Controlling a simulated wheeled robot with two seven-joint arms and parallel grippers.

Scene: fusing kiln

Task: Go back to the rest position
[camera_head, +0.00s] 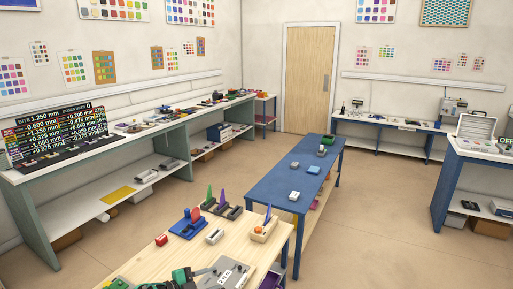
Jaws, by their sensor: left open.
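My right gripper is not in view.
The wooden table holds a blue stand (187,225), a red block (161,240), a small white box (214,236), a dark rack (224,209) and a wooden holder (263,230). A blue table (283,180) stands beyond. Floor (370,225) is clear to the right.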

